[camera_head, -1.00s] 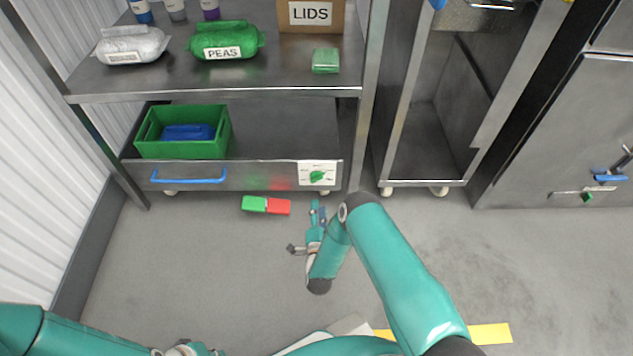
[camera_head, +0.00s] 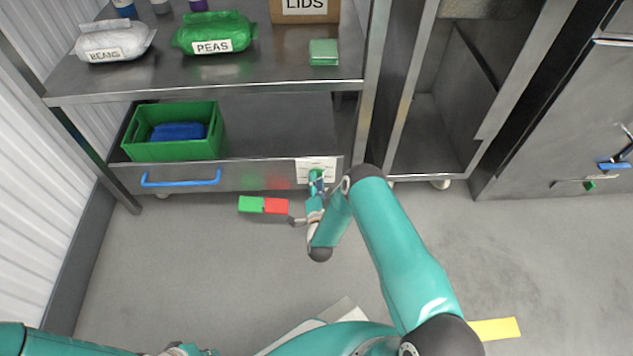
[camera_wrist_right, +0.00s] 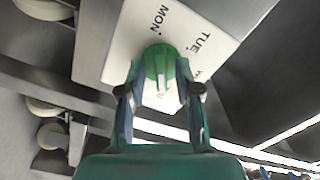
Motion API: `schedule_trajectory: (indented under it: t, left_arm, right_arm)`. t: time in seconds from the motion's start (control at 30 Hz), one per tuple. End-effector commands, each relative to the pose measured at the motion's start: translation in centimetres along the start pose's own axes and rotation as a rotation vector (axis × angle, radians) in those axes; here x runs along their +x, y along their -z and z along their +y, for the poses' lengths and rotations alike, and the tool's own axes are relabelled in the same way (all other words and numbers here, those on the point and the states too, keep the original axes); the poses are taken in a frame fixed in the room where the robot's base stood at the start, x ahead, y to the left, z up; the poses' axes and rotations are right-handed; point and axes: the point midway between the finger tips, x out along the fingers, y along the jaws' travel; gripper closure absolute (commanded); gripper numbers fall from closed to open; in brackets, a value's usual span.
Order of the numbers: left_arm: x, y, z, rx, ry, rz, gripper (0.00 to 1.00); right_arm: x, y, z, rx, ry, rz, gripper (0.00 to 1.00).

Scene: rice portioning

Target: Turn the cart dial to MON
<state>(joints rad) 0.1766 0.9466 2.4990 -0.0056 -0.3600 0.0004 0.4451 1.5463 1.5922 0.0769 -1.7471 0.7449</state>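The green dial (camera_wrist_right: 160,64) sits on a white label plate (camera_wrist_right: 118,58) in the right wrist view. MON and TUE are printed above and right of it. A pale line on the dial runs down the picture, away from MON, toward a label partly hidden between the fingers. In the head view the plate (camera_head: 305,164) is on the cart front (camera_head: 240,177), with the dial partly covered. My right gripper (camera_wrist_right: 160,68) is at the dial, its fingers apart, one on either side. Firm contact cannot be seen. My left arm shows at the bottom left, its gripper out of frame.
A green and red block (camera_head: 263,205) is on the floor left of my right gripper. The cart has a blue handle (camera_head: 181,178) and holds a green crate (camera_head: 172,152). A metal rack stands to the right. The floor in front is mostly clear.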

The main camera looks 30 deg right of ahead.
Motion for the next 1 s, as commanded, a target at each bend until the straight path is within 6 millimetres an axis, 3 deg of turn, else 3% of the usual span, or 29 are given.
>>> schedule_trajectory:
  t: [0.03,0.17,0.67,1.0]
  left_arm:
    - [0.00,0.00,0.00,0.000,0.000,0.000,1.00]
    - [0.00,0.00,0.00,0.000,0.000,0.000,1.00]
    - [-0.05,0.01,0.02,0.000,0.000,0.000,1.00]
    - [-0.25,0.01,0.09,0.000,0.000,0.000,1.00]
  right_arm:
    - [0.00,0.05,0.03,0.000,0.000,0.001,0.79]
    - [0.00,0.09,0.05,0.000,-0.001,0.001,1.00]
    - [-0.02,0.23,0.22,-0.053,-0.005,0.005,1.00]
    - [-0.03,0.28,0.27,-0.276,-0.007,0.005,1.00]
